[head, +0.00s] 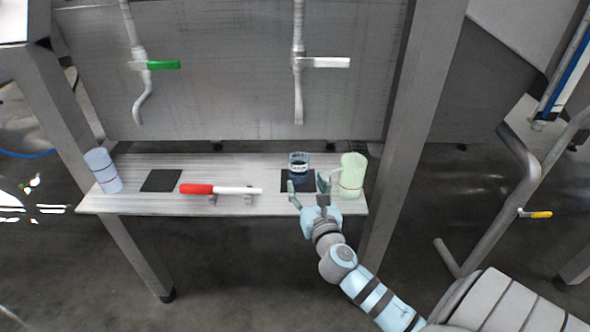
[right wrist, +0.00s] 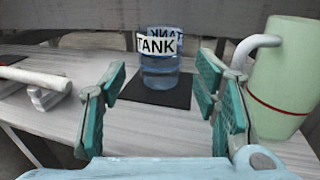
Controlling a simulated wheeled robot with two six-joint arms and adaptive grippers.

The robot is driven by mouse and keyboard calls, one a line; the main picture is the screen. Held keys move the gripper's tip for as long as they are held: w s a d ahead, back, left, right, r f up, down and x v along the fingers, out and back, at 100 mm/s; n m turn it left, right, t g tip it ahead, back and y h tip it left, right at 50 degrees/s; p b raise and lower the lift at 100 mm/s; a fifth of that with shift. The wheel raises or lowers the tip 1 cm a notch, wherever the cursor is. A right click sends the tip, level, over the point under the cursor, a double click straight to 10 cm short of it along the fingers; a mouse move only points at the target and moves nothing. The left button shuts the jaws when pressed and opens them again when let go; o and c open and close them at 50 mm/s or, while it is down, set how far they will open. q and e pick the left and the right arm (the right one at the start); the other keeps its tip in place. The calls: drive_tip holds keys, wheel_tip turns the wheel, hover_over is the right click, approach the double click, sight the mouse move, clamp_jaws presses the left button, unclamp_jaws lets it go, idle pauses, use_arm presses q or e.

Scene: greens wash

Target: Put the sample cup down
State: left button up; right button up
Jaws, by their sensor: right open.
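The sample cup (head: 299,163) is a clear blue cup with a white label. It stands upright on the right dark square mat (head: 286,184) on the shelf. In the right wrist view the cup (right wrist: 160,62) shows its label reading TANK, and the black mat (right wrist: 150,92) lies under it. My right gripper (head: 308,188) is open and empty, in front of the cup. Its teal finger pads (right wrist: 160,105) are spread wide, with the cup beyond their tips and apart from them. My left gripper is not in view.
A pale green jug (head: 352,176) stands close right of the cup, its handle towards it. A red and white marker-like tool (head: 220,190) lies on a holder to the left. Another dark mat (head: 161,180) is bare, and a blue-grey cylinder (head: 103,170) stands at the left end.

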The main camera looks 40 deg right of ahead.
sight(296, 157)
drive_tip(key=b+x, duration=0.1)
drive_tip(key=x, duration=0.5)
drive_tip(key=shift+w, duration=0.15)
drive_tip(key=b+x, duration=0.1)
drive_tip(key=x, duration=0.5)
drive_tip(key=shift+f+b, duration=0.25)
drive_tip(key=shift+b, duration=0.15)
clamp_jaws()
drive_tip(key=shift+s+a+r+p, duration=0.1)
drive_tip(key=shift+s+r+p, duration=0.15)
drive_tip(key=shift+r+p, duration=0.3)
wheel_tip(296, 157, up, 6)
drive_tip(key=p, duration=0.4)
drive_tip(key=shift+r, duration=0.1)
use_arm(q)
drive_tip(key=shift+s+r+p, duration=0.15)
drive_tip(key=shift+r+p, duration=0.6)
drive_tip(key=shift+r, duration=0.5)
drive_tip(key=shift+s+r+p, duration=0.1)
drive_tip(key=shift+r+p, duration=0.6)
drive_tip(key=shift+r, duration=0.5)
use_arm(e)
drive_tip(key=w+a+v, duration=0.1)
drive_tip(key=a+v, duration=0.1)
drive_tip(key=v, duration=0.7)
drive_tip(key=a+v, duration=0.2)
drive_tip(key=v, duration=0.8)
drive_tip(key=shift+w, duration=0.35)
